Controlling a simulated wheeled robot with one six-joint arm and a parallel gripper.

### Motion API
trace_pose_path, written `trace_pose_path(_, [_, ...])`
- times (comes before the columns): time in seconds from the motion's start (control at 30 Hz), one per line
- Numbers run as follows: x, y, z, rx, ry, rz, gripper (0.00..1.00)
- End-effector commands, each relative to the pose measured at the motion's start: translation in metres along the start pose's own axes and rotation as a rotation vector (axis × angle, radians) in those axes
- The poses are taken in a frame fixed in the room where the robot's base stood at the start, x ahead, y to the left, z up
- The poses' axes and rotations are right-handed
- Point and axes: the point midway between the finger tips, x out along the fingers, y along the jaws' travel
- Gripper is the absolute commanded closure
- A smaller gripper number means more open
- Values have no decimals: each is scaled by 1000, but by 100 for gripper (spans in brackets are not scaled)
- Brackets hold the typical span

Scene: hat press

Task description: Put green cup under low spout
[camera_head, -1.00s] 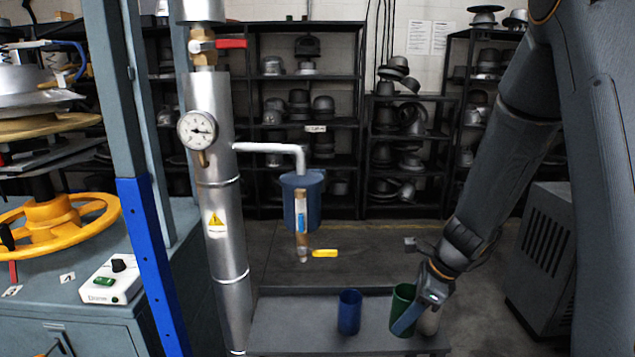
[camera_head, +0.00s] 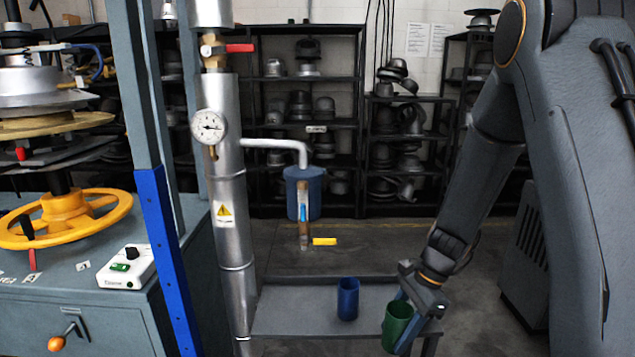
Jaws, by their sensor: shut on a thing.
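The green cup (camera_head: 395,326) is at the lower middle right, over the front edge of the grey low table. It looks roughly upright with its open top up. My gripper (camera_head: 407,322) is shut on it, with a blue finger along its right side. The cup is apart from the spout. The other finger is mostly hidden.
A blue cup (camera_head: 348,298) stands on the grey low table (camera_head: 285,310), between the green cup and the silver column (camera_head: 231,200). A blue container (camera_head: 312,185) is behind the spout. The table's left part is bare. A blue post (camera_head: 168,255) stands at the left.

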Motion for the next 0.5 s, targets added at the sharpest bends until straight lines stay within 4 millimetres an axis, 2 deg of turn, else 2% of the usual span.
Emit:
trace_pose_path(0.17, [26,7,-5,-375,-2,159,80])
trace_pose_path(0.3, [48,15,-14,-762,-2,320,80])
trace_pose_path(0.4, [58,18,-24,-985,-2,412,80])
trace_pose_path(0.5, [64,20,-30,-1137,-1,473,80])
